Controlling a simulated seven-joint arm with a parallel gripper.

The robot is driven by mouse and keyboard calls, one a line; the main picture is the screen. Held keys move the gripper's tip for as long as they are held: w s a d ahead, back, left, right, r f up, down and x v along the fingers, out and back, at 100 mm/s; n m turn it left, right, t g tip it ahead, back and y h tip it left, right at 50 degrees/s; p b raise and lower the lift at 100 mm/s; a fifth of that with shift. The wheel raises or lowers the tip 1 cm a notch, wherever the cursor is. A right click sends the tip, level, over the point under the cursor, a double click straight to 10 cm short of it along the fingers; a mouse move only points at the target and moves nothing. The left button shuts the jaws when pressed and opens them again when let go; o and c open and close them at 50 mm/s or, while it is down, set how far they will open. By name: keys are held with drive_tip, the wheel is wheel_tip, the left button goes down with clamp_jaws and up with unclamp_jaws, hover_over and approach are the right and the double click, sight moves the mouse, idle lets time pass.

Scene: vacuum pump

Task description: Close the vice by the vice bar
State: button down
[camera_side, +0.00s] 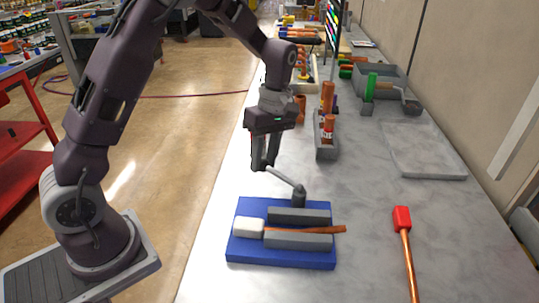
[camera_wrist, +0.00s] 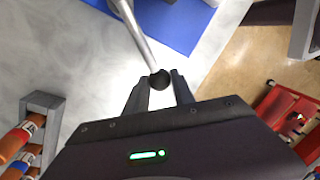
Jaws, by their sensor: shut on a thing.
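The vice stands on a blue base (camera_side: 236,252) at the front middle of the bench, with two grey jaws (camera_side: 298,241). A white-headed mallet (camera_side: 249,227) with an orange-brown handle lies between the jaws. The vice bar (camera_side: 284,178) is a grey rod slanting up and left from a dark post behind the jaws. It also shows in the wrist view (camera_wrist: 138,35), ending in a black knob (camera_wrist: 160,79). My gripper (camera_side: 264,168) is at the bar's upper left end. In the wrist view its fingers (camera_wrist: 160,90) are shut around the knob.
A red-headed mallet (camera_side: 402,218) lies to the right of the vice. A flat grey slab (camera_side: 423,150) lies further back at the right. A grey holder (camera_side: 326,148) with orange cylinders stands behind my gripper. Bare bench lies between the vice and the red-headed mallet.

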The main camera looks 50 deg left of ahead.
drive_tip(key=s+d+n, duration=0.2)
drive_tip(key=s+n, duration=0.1)
drive_tip(key=s+d+n+h, duration=0.1)
drive_tip(key=s+d+n, duration=0.1)
drive_tip(key=n, duration=0.2)
drive_tip(key=s+d+n+h, duration=0.1)
drive_tip(key=s+n, duration=0.2)
drive_tip(key=n, duration=0.1)
drive_tip(key=shift+s+d+t, duration=0.3)
drive_tip(key=shift+d+t, duration=0.1)
drive_tip(key=shift+s+d+n, duration=0.25)
drive_tip(key=shift+d+n, duration=0.25)
drive_tip(key=shift+n, duration=0.05)
drive_tip(key=shift+s+d+n, duration=0.2)
drive_tip(key=shift+d+n, duration=0.25)
drive_tip(key=shift+n, duration=0.1)
drive_tip(key=shift+s+d+n+t, duration=0.15)
drive_tip(key=shift+d+n+t, duration=0.25)
drive_tip(key=shift+d+n, duration=0.65)
drive_tip(key=c, duration=1.1)
unclamp_jaws()
drive_tip(key=shift+o, duration=0.2)
drive_tip(key=shift+r, duration=0.1)
